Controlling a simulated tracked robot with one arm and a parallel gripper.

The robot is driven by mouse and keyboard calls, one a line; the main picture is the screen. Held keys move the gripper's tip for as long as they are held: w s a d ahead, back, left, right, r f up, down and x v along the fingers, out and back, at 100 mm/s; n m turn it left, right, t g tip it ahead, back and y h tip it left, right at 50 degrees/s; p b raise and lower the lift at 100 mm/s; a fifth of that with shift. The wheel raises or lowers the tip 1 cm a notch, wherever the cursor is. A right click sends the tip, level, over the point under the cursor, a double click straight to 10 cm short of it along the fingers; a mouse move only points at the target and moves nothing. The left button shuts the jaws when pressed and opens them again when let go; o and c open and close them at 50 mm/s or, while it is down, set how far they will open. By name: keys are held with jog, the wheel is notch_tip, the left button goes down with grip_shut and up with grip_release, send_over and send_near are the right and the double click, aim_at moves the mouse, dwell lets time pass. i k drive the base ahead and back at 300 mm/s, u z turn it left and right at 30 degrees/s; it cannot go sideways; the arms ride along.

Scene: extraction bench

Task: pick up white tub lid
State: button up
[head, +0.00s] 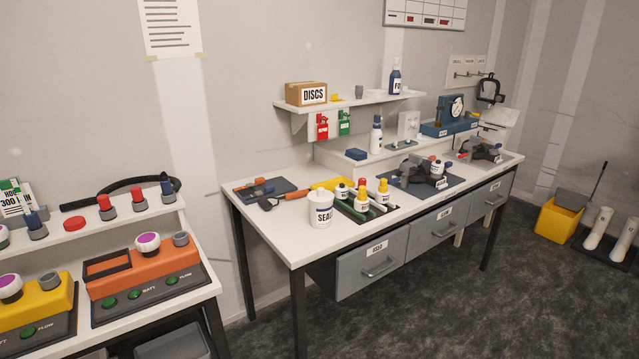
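A white tub (321,212) with dark lettering that starts "SEA" stands upright near the front left of the white workbench. Its white lid (320,195) appears to sit on top of it, with a small raised part in the middle.
The workbench (287,240) has a bare front left corner and grey drawers (375,268) below. A hammer (285,197) lies behind the tub. A second bench (205,297) with orange and yellow units stands at left. Dark floor (450,290) is clear in front.

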aim_at(321, 196)
jog(key=u, duration=0.05)
jog(key=i, duration=1.2)
jog(key=z, duration=1.1)
jog(key=i, duration=1.4)
jog(key=u, duration=1.65)
